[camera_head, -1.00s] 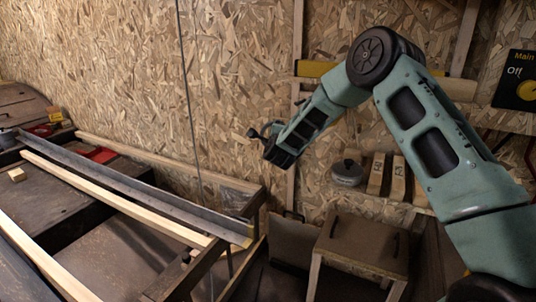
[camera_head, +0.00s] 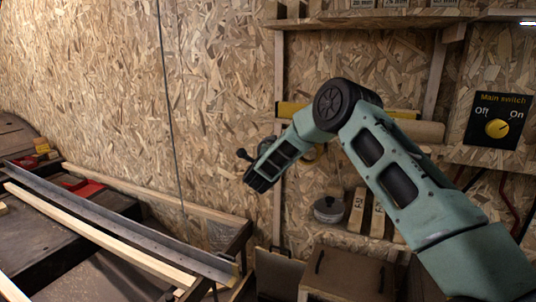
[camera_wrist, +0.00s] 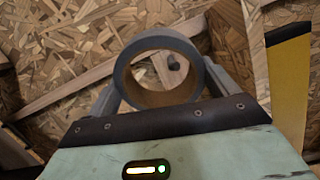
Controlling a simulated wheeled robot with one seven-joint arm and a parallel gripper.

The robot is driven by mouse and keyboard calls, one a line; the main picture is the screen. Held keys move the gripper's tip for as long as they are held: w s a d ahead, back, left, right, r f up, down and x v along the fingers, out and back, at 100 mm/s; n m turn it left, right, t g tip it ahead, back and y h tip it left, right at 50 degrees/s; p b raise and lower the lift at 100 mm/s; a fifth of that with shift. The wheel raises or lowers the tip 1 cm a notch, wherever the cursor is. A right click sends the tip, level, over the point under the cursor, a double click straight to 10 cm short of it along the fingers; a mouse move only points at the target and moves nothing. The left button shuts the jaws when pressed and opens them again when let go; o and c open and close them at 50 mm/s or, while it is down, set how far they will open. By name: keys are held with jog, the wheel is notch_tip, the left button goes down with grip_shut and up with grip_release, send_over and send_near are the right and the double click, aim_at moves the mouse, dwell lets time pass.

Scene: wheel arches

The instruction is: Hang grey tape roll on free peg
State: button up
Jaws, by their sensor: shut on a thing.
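The grey tape roll (camera_wrist: 152,43) is held between the two fingers of my gripper (camera_wrist: 160,84) in the wrist view, with its brown inner core facing the camera. A small dark round-ended thing (camera_wrist: 173,61) shows through the roll's hole in front of the chipboard wall. It may be a peg's end; I cannot tell how far behind the roll it is. In the head view my gripper (camera_head: 258,181) is in front of the chipboard wall, left of the shelves.
A yellow level (camera_head: 291,110) and a wooden shelf lie behind my arm. A round grey tin (camera_head: 328,209) and wooden blocks (camera_head: 357,210) stand on a lower shelf. A brown box-like stand (camera_head: 345,272) is below. Rails and beams (camera_head: 110,235) run at left. A cable hangs down the wall.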

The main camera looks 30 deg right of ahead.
jog(key=w+d+f+b, duration=0.1)
jog(key=w+d, duration=0.4)
jog(key=d, duration=0.1)
jog(key=shift+d+f, duration=0.3)
jog(key=shift+f, duration=0.05)
dwell(0.7)
jog(key=shift+w+b, duration=0.1)
jog(key=shift+b, duration=0.25)
dwell(0.4)
jog(key=o, duration=0.9)
jog(key=b+v, duration=0.1)
jog(key=v, duration=1.6)
jog(key=shift+a, duration=0.15)
